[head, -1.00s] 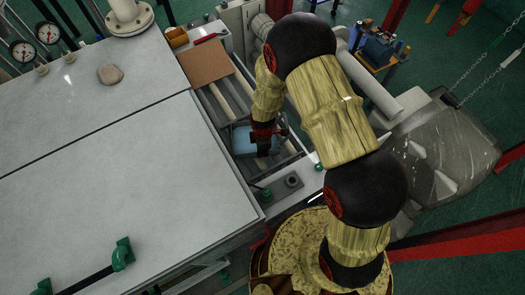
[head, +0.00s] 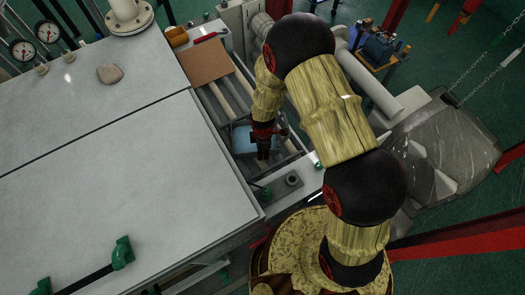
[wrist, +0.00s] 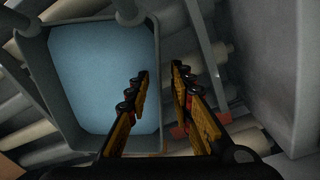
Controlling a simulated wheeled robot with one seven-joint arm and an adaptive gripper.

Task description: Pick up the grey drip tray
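The grey drip tray (wrist: 35,72) is at the left of the wrist view, a rounded rectangular pan with a light blue surface inside. In the head view the drip tray (head: 241,139) lies over the rollers in the open channel, partly hidden by my gripper (head: 263,153). In the wrist view my gripper (wrist: 160,72) is open, with its two fingers apart. The left finger overlaps the blue interior, and the right finger shows outside the tray's right wall, which runs between them. I cannot tell whether either finger touches the wall.
Conveyor rollers (head: 216,104) run along the channel. A brown board (head: 205,63) covers its far end, near a red-handled tool (head: 210,37). A large pale cover (head: 125,190) fills the left. In the wrist view, a grey bar (wrist: 205,50) and a wall (wrist: 275,65) stand on the right.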

